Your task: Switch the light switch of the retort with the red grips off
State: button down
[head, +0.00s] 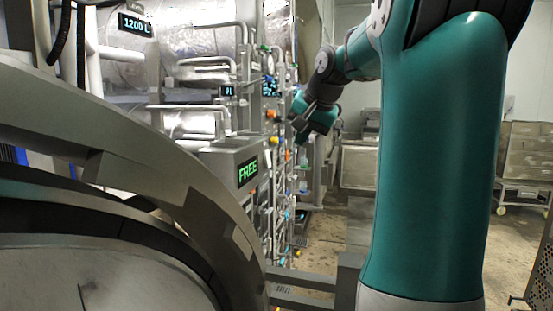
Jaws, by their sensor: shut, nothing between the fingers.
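My gripper (299,125) is in the middle of the head view, at the end of my green arm. Its fingers are small, dark and shut with nothing between them. They point left toward a row of control panels (271,112) seen nearly edge-on, with small orange, red, green and blue controls. I cannot tell whether the fingers touch a panel. A blue-lit screen (270,87) sits just left of and above the gripper. I cannot single out the light switch, and no red grips show clearly enough to tell which retort has them.
A large round metal rim (150,150) fills the left foreground. Behind it stand a box with a green "FREE" display (248,171), pipes, and a "1200 L" display (134,24). Metal crates on a wheeled cart (525,165) stand at right. Some floor (325,240) is clear beyond the panels.

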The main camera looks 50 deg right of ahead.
aim_at(267, 159)
jog(key=w+f+p, duration=0.2)
jog(key=w+f, duration=0.4)
jog(key=w, duration=0.1)
jog(key=shift+a+p, duration=0.25)
jog(key=shift+p, duration=0.05)
jog(key=shift+f, duration=0.1)
